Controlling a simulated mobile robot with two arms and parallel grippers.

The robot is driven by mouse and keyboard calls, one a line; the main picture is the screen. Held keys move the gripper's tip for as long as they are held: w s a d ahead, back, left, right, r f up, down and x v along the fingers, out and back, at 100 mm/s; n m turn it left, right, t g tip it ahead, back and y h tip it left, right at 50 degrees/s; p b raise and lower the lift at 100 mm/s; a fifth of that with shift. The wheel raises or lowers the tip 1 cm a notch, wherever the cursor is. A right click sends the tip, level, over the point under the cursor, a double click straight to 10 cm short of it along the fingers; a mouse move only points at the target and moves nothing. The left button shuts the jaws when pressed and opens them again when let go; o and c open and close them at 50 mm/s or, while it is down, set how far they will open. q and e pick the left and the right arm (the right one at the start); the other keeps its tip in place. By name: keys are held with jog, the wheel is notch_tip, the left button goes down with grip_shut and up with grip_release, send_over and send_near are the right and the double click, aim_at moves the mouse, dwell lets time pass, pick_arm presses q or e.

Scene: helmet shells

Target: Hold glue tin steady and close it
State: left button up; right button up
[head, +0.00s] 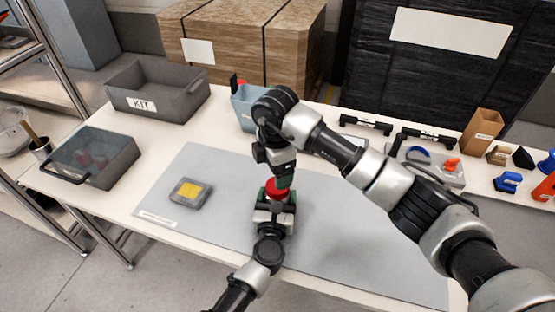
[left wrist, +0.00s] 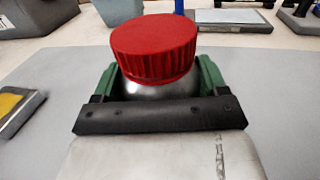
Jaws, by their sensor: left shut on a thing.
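The glue tin (left wrist: 152,91) is a silvery tin with a rounded shoulder. It stands upright with a red ribbed cap (left wrist: 154,47) on top; the cap also shows in the head view (head: 273,194). My left gripper (left wrist: 157,84) is shut on the tin, one green finger on each side, below the cap. In the head view my left gripper (head: 274,207) hides most of the tin. My right gripper (head: 284,178) points down just above the cap. No finger of it shows on the cap in the left wrist view. Its finger opening is hidden.
A grey mat (head: 340,235) covers the table's middle, mostly clear. A yellow-topped grey item (head: 189,192) lies at left. A KIT bin (head: 160,92), a lidded grey box (head: 92,158) and a blue bin (head: 243,112) stand behind and left. Tools and small blocks line the right back.

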jog(key=n, duration=0.7)
jog(key=shift+r, duration=0.25)
jog(key=n, duration=0.7)
jog(key=shift+a+r, duration=0.1)
jog(key=shift+r, duration=0.1)
jog(key=n, duration=0.7)
jog(key=shift+r, duration=0.2)
jog(key=n, duration=0.7)
jog(key=shift+r, duration=0.15)
jog(key=n, duration=0.4)
jog(key=shift+r+n, duration=0.15)
jog(key=shift+n, duration=0.15)
jog(key=n, duration=0.4)
jog(key=shift+r+n, duration=0.1)
jog(key=shift+n, duration=0.3)
jog(key=n, duration=0.4)
jog(key=shift+d+r, duration=0.1)
jog(key=shift+d, duration=0.15)
jog(key=n, duration=0.4)
